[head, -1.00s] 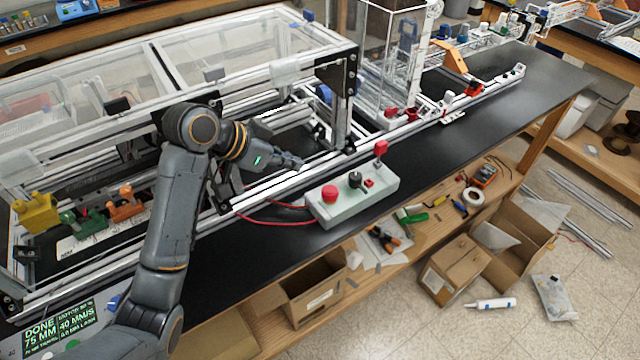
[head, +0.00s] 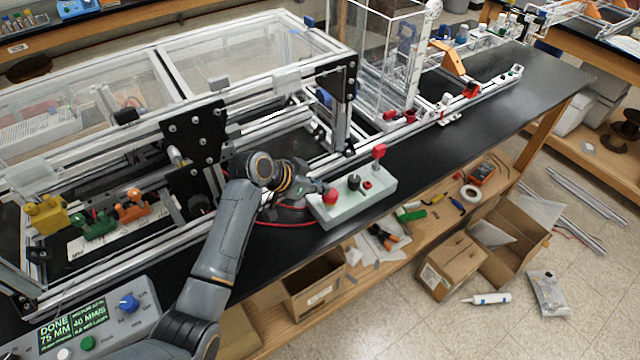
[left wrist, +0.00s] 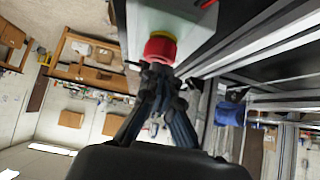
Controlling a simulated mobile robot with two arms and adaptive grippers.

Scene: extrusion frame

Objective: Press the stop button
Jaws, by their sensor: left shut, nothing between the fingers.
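The control box (head: 345,206) is pale grey-green and sits on the black bench top by the extrusion frame. Its large red mushroom button (head: 330,197) is at the box's left end; a black knob (head: 354,181) and smaller red parts are to its right. My left gripper (head: 322,188) is shut and empty, its tips at the large red button. In the left wrist view the fingertips (left wrist: 158,68) overlap the lower edge of the red button (left wrist: 160,47), which has a yellow collar. Whether they touch or press it I cannot tell. My right gripper is not in view.
The aluminium extrusion frame (head: 300,172) runs behind the box. A panel (head: 100,325) with a display reading DONE 75 MM stands at lower left. A red cable (head: 285,224) lies left of the box. Cardboard boxes (head: 452,265) are below.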

